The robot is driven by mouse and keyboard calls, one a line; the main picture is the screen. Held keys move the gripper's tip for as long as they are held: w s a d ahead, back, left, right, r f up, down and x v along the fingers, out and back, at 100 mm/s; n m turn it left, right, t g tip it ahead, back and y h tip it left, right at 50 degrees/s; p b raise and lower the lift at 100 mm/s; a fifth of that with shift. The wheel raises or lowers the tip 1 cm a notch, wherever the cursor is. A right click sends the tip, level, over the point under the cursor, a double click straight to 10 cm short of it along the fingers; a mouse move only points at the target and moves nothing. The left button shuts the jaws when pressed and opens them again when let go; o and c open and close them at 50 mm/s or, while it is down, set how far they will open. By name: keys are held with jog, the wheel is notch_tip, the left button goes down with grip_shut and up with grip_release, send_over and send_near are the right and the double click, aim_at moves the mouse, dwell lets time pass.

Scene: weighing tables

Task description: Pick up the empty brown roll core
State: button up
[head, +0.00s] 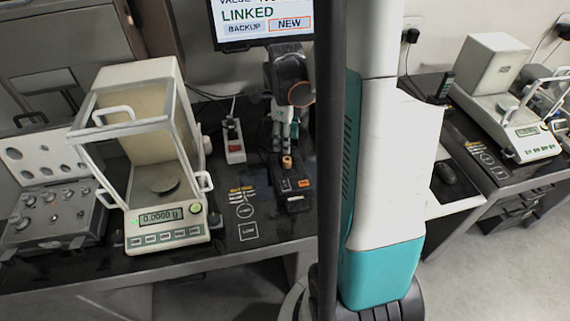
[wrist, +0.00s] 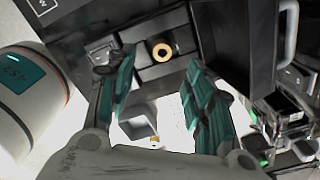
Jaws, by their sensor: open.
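The brown roll core (head: 286,163) is a small tan ring or short tube. It sits on the black device (head: 296,204) with an orange button, on the dark table right of the balance. In the wrist view the core (wrist: 162,50) shows end-on with a dark hole, on a dark slatted surface. My gripper (head: 285,136) is above the core in the head view, fingers pointing down. In the wrist view my gripper (wrist: 160,63) is open, with a teal-padded finger on each side and the core between and just beyond the tips. The fingers appear apart from it.
A glass-sided balance (head: 165,238) stands left, beside a case of weights (head: 52,218). A red-switched power strip (head: 234,140) lies behind, and a screen (head: 258,22) hangs above. A second balance (head: 535,143) is on the right table.

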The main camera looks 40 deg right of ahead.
aim_at(287, 159)
jog(key=f+b, duration=0.1)
jog(key=f, duration=0.2)
jog(key=f+b, duration=0.1)
jog(key=f, duration=0.1)
jog(key=f+b, duration=0.1)
jog(key=f, duration=0.2)
jog(key=shift+d+f, duration=0.25)
jog(key=shift+f, duration=0.1)
jog(key=c, duration=0.9)
